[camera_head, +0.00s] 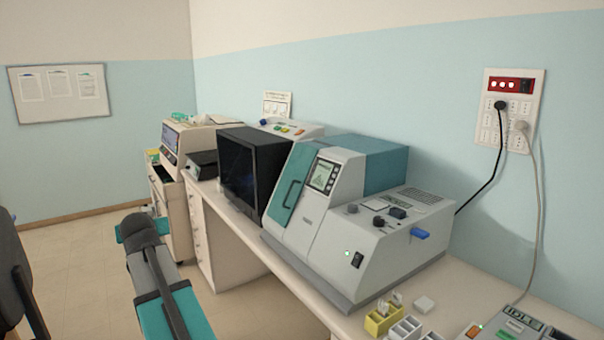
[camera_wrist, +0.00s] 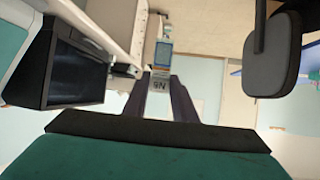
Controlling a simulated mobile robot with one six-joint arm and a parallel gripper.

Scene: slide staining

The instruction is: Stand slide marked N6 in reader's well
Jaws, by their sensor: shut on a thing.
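My gripper (camera_wrist: 161,82) is shut on a small slide in the wrist view. The slide's pale end (camera_wrist: 157,86) carries the mark N6, which appears upside down in that view. The slide is held up in the air, away from the bench. In the head view my arm stands at the lower left over the floor, and the slide cannot be made out there. A flat device with a display reading IDLE (camera_head: 523,315) sits at the lower right of the bench; it may be the reader, but its well cannot be made out.
A yellow rack (camera_head: 381,319) and a grey rack (camera_head: 404,329) stand at the bench's front edge, with a small white block (camera_head: 425,304) near them. A large teal and grey machine (camera_head: 345,215) and a black box (camera_head: 246,172) fill the bench behind. A dark chair back (camera_wrist: 272,55) shows in the wrist view.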

